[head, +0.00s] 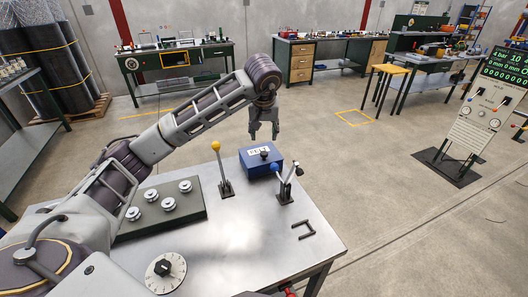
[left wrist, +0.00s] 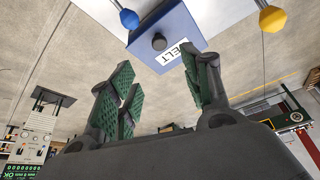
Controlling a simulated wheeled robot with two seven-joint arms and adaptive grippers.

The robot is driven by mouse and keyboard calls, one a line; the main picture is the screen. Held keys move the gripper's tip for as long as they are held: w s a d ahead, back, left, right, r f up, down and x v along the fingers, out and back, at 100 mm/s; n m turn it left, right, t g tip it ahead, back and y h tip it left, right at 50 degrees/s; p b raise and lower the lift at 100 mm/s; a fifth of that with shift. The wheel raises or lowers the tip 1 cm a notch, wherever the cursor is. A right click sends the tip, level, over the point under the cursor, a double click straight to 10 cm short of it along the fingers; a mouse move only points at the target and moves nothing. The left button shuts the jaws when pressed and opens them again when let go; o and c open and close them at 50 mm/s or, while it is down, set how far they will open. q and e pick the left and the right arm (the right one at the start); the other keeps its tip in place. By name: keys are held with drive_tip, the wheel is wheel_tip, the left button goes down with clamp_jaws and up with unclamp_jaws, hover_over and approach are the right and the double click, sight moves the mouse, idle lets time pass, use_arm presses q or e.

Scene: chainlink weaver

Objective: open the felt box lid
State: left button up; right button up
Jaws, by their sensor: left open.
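The felt box (head: 260,161) is blue with a white label and a dark round knob (head: 264,153) on its lid. It stands on the metal table, and its lid looks shut. My left gripper (head: 264,137) is open and empty, above and just behind the box. In the left wrist view the gripper's green-padded fingers (left wrist: 155,92) are spread apart. The box (left wrist: 172,28) lies beyond them in that view, with its knob (left wrist: 159,42) and the label's letters "ELT" showing. The fingers seem apart from the knob. My right gripper is not in view.
A yellow-knobbed lever (head: 224,172) stands left of the box, and a blue-knobbed lever (head: 285,190) stands close at its front right. A dark plate with several silver knobs (head: 160,207), a white dial (head: 165,271) and a dark bracket (head: 304,230) are on the table (head: 240,240).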

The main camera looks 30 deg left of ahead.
sight(264, 153)
use_arm(q)
drive_tip(key=shift+p+x, duration=0.55)
drive_tip(key=shift+x, duration=6.25)
clamp_jaws()
